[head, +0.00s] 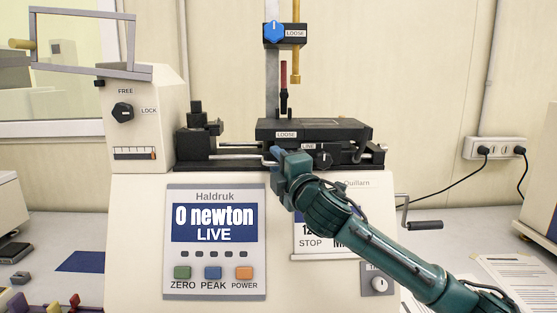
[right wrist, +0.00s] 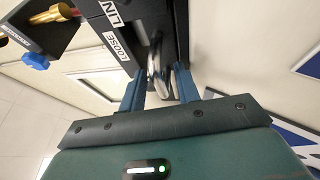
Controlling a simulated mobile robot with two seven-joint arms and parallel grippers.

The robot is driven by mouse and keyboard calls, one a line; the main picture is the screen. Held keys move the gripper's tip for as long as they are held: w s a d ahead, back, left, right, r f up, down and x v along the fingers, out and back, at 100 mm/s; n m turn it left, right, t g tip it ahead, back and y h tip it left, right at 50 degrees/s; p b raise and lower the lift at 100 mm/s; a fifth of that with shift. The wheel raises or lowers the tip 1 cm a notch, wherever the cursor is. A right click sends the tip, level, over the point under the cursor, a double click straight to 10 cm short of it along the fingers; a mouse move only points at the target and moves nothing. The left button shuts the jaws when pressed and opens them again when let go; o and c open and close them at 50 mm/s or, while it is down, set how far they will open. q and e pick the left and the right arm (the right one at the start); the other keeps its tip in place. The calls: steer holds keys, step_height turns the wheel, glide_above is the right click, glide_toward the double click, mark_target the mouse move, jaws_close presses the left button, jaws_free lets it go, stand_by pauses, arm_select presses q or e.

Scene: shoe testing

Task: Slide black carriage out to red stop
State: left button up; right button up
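The black carriage (head: 313,129), labelled LOOSE, sits on the rails on top of the Haldruk machine, right of its middle. Its black side with LOOSE and LINE labels fills the upper middle of the right wrist view (right wrist: 115,28). My right gripper (head: 272,156) is at the carriage's lower front left edge, by the bright rail. In the right wrist view its two blue fingers (right wrist: 156,92) stand apart, with dark and silver parts seen between them. I cannot tell whether they touch the carriage. I cannot make out a red stop. My left gripper is not in view.
A black block (head: 198,136) stands at the rails' left end. A blue-knobbed clamp (head: 285,33) and a dark red rod (head: 284,76) are above the carriage. A hand crank (head: 424,225) sticks out at right. The display (head: 214,222) reads 0 newton, LIVE.

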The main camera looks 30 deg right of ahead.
steer(key=shift+c, duration=0.3)
jaws_close()
stand_by(0.3)
